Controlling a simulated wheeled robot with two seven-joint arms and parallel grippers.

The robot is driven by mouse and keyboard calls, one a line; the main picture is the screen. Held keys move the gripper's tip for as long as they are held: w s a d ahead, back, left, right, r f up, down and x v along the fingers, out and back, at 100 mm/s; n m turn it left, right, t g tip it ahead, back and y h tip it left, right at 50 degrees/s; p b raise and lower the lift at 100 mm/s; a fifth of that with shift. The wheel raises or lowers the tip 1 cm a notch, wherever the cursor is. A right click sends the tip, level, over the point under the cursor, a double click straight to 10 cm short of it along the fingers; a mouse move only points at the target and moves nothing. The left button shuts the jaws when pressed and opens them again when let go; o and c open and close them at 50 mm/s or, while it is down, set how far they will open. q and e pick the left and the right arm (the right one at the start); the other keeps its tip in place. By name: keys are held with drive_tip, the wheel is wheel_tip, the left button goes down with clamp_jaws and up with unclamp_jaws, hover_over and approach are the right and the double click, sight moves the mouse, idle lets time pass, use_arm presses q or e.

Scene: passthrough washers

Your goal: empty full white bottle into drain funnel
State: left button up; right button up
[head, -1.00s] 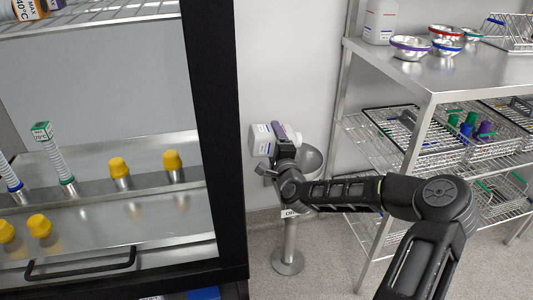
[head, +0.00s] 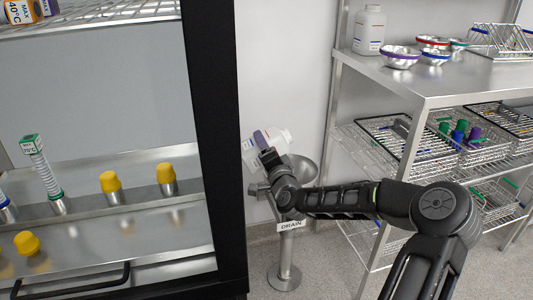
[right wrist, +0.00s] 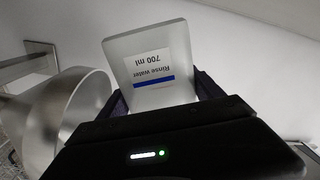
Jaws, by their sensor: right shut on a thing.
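My right gripper (head: 268,154) is shut on a white bottle (head: 250,149) beside the drain funnel. The bottle is tilted well over, its neck end to the upper right in the head view. The bottle's label, "Rinse water 700 ml", reads upside down in the right wrist view (right wrist: 150,66). I cannot tell how much liquid is inside, and no stream shows. The steel drain funnel (head: 304,167) stands on a post with a DRAIN sign, partly hidden behind my gripper. It is left of the bottle in the right wrist view (right wrist: 72,112). My left gripper is not in view.
A steel shelf rack (head: 427,88) at right carries another white bottle (head: 369,31), coloured-rim bowls (head: 400,58) and wire baskets (head: 400,134). The wall behind the funnel is clear.

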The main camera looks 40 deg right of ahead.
drive_tip(key=n, duration=0.1)
drive_tip(key=d+r+n, duration=0.1)
drive_tip(key=n, duration=0.2)
drive_tip(key=shift+s+d+r+n, duration=0.15)
drive_tip(key=shift+s+n, duration=0.1)
drive_tip(key=shift+n, duration=0.05)
drive_tip(key=n+b, duration=0.1)
drive_tip(key=d+n, duration=0.1)
drive_tip(key=n, duration=0.1)
drive_tip(key=d+n+b, duration=0.1)
drive_tip(key=n, duration=0.1)
drive_tip(key=shift+s+d+f+b, duration=0.2)
drive_tip(key=shift+s+f+b, duration=0.1)
drive_tip(key=shift+s, duration=0.1)
drive_tip(key=shift+s+d+r+n+b, duration=0.15)
drive_tip(key=shift+d+n+b, duration=0.25)
drive_tip(key=shift+n, duration=0.5)
drive_tip(key=shift+d, duration=0.15)
drive_tip(key=shift+r, duration=0.1)
